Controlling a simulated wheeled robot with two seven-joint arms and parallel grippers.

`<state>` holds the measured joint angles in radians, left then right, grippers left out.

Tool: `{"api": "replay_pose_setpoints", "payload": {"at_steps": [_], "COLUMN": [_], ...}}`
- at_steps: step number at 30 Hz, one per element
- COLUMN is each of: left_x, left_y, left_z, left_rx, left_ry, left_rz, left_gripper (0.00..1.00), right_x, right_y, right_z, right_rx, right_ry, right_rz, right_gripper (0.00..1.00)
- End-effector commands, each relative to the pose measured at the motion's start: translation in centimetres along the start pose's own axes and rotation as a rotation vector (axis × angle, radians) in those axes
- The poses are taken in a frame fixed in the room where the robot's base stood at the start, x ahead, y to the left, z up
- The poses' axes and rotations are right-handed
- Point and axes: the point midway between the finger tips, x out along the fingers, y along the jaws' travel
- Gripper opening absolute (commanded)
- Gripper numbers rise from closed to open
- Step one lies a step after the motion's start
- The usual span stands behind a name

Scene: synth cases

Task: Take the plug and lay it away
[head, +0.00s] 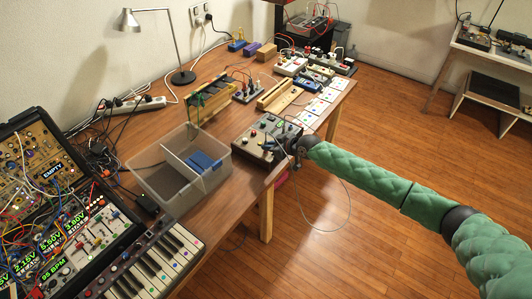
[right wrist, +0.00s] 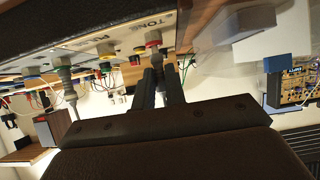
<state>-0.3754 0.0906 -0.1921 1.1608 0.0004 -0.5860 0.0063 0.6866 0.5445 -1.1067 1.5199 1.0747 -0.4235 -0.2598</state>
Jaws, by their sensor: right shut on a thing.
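A grey box with knobs and jacks (head: 254,134) sits at the table's right edge. Its panel, marked TONE, fills the top of the right wrist view (right wrist: 110,38). My right gripper (head: 291,149) is at the side of this box. In the right wrist view its two fingers (right wrist: 160,84) are shut on a plug (right wrist: 154,58) just by a jack with a red and yellow ring. I cannot tell whether the plug is still seated. A thin cable (head: 349,205) hangs in a loop below the gripper. My left gripper is not in view.
A clear divided bin (head: 178,197) stands left of the box, with a dark pad in one compartment and a blue block (head: 203,161) in the other. A synthesizer with patch cables and keys (head: 155,262) fills the lower left. Several small devices stand behind the box.

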Motion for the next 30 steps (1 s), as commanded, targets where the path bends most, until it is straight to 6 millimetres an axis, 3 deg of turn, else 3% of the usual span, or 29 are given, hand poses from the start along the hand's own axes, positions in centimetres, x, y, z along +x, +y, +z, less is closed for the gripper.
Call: {"api": "replay_pose_setpoints", "payload": {"at_steps": [30], "left_x": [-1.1], "left_y": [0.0], "left_z": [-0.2], "left_rx": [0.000], "left_ry": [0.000], "left_rz": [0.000], "left_gripper": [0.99], "right_x": [-1.2], "right_y": [0.0], "right_z": [-2.1], "right_rx": [0.001], "right_ry": [-0.001], "right_rz": [0.000], "right_gripper": [0.00]}}
